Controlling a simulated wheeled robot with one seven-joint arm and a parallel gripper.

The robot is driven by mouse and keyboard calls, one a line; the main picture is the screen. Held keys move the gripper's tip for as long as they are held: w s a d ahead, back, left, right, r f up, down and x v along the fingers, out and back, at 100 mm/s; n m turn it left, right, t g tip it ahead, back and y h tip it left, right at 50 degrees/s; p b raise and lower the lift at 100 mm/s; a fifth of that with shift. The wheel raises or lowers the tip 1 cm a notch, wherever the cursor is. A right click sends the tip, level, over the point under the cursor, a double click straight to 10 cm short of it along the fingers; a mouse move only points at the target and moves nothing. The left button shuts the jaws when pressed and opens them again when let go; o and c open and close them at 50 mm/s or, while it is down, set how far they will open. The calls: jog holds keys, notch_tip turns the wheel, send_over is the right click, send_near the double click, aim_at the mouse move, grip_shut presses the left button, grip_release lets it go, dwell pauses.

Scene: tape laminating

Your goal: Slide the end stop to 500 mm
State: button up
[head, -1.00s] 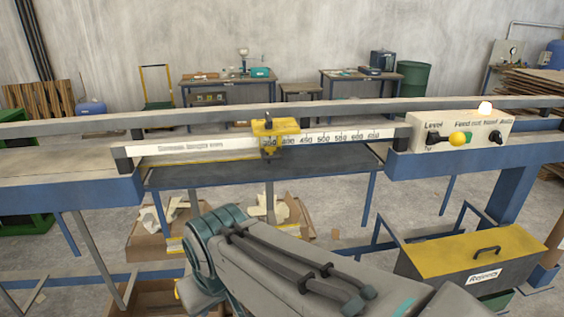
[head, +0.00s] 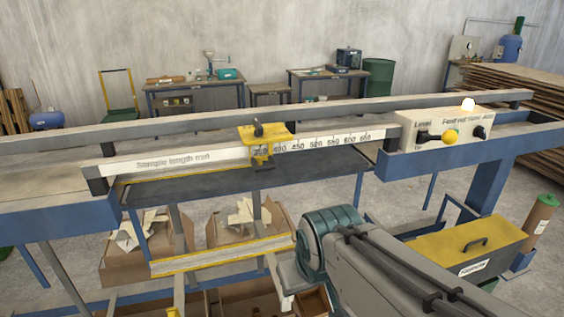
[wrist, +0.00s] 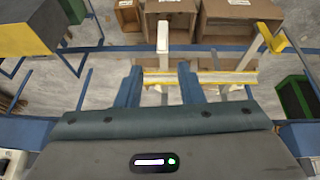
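The yellow end stop (head: 262,146) sits on the white sample-length scale (head: 325,141), just left of the 400 mark. A black knob stands on its top. The 500 mark shows farther right on the bare scale. My gripper (wrist: 160,84) shows in the wrist view with its two blue fingers apart and nothing between them. It points at the low area with the boxes and is apart from the end stop. In the head view my arm fills the lower right, below the scale, and the fingers cannot be made out.
A control box (head: 442,129) with a yellow knob stands at the scale's right end. A long grey rail (head: 330,112) runs behind the scale. A yellow-lidded rejects box (head: 465,245) stands at lower right. Cardboard boxes (head: 132,262) lie below the bench. The scale right of the stop is clear.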

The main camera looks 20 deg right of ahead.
jog(key=w+d+r+n+t+h+b, duration=0.1)
jog(key=w+d+n+t+h+b, duration=0.15)
jog(key=w+d+t, duration=0.4)
jog(key=n+t+y+b, duration=0.6)
jog(key=n+y, duration=0.5)
jog(key=n, duration=0.9)
send_near(267, 169)
jog(key=shift+t, duration=0.45)
jog(key=p+x, duration=0.1)
jog(key=x, duration=0.3)
jog(key=p+x, duration=0.2)
jog(key=x, duration=0.2)
jog(key=p+x, duration=0.2)
jog(key=x, duration=0.2)
jog(key=shift+w+a+f, duration=0.25)
jog(key=shift+w+f, duration=0.05)
jog(key=shift+f, duration=0.05)
grip_shut()
